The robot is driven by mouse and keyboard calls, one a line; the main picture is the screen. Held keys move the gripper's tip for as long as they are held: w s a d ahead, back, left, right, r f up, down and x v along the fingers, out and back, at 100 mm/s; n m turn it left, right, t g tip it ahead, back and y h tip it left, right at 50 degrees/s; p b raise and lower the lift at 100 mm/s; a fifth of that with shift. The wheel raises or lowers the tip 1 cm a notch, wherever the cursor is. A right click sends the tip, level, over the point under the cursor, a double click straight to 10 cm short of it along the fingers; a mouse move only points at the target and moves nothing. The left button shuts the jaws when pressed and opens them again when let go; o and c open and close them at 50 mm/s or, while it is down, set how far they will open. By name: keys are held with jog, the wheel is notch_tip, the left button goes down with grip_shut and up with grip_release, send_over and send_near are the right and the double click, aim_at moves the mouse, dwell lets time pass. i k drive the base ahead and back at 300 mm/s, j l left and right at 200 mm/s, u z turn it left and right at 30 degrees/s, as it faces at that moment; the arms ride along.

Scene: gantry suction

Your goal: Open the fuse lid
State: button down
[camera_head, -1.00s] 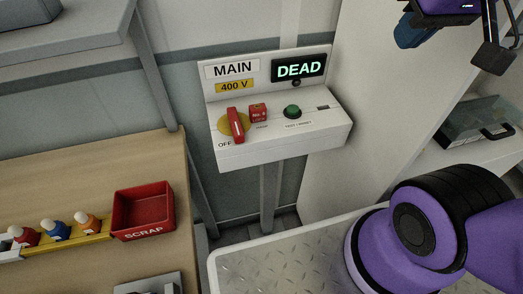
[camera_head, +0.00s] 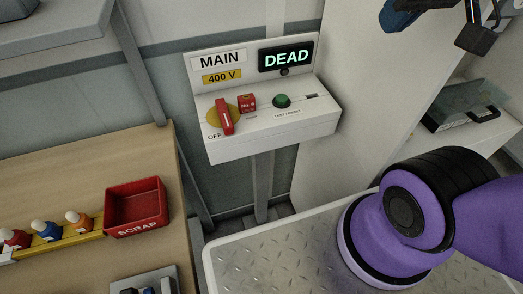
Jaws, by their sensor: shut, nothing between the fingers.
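I cannot make out a part that is clearly the fuse lid. A clear panel with a dark handle (camera_head: 467,110) lies on a white ledge at the right, and I cannot tell whether it is the lid. At the top right edge, a dark blue piece (camera_head: 400,14) and a black block on thin rods (camera_head: 473,38) are cut off by the frame. My purple arm link (camera_head: 405,215) fills the lower right. My gripper's fingers do not show.
A white switch panel (camera_head: 270,140) reads MAIN, 400 V and DEAD; its red handle (camera_head: 224,117) is at OFF. A wooden bench (camera_head: 90,170) at left holds a red SCRAP bin (camera_head: 137,203) and several coloured pegs. A metal tread plate (camera_head: 270,262) lies in front.

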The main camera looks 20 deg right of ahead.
aim_at(496, 113)
jog(key=k+z, duration=0.15)
jog(key=z, duration=0.2)
jog(key=k+z, duration=0.1)
jog(key=z, duration=0.2)
jog(key=l+z, duration=0.15)
jog(key=z, duration=0.3)
jog(key=l+z, duration=0.2)
jog(key=z, duration=0.2)
jog(key=k, duration=0.05)
